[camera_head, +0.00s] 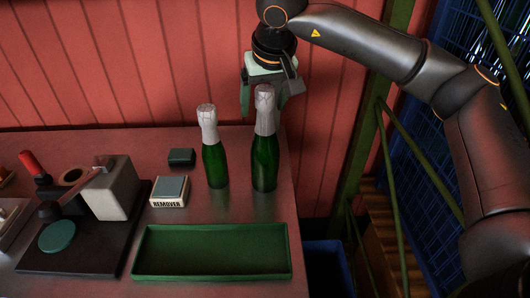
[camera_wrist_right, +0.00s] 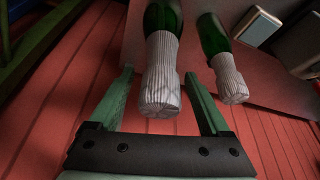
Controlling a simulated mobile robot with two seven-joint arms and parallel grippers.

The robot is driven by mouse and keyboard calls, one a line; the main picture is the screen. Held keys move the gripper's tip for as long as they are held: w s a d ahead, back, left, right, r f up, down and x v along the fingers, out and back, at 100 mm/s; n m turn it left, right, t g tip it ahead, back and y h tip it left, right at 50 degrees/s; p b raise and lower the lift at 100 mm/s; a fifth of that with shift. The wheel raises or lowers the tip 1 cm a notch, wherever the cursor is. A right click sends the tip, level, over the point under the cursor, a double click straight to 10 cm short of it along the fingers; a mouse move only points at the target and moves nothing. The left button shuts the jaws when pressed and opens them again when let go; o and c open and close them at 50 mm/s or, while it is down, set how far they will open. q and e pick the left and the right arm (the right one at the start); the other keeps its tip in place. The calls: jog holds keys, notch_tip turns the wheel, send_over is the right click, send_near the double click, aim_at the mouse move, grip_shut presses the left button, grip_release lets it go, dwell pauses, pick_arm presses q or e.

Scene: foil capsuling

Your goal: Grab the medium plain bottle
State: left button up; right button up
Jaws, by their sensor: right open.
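Two green bottles with pale foil over their necks stand upright on the table. The right-hand bottle (camera_head: 264,165) is a little taller and wider than the left-hand bottle (camera_head: 215,163). I cannot tell for certain which is the medium plain one. My right gripper (camera_head: 264,106) is open at the foil top of the right-hand bottle. In the right wrist view, this bottle's foil neck (camera_wrist_right: 162,75) lies between the spread fingers, with a visible gap to each side. The other bottle's foil neck (camera_wrist_right: 229,80) is outside the fingers. My left gripper is out of view.
An empty green tray (camera_head: 212,252) lies in front of the bottles. A box marked REMOVER (camera_head: 169,191) and a small dark block (camera_head: 181,157) are left of them. A black-based device (camera_head: 90,235) stands further left. The table ends just right of the bottles, near the red wall.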

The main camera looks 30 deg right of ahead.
jog(key=shift+w+f, duration=0.2)
jog(key=shift+f, duration=0.25)
grip_shut()
dwell(0.3)
dwell(0.8)
jog(key=shift+r, duration=0.15)
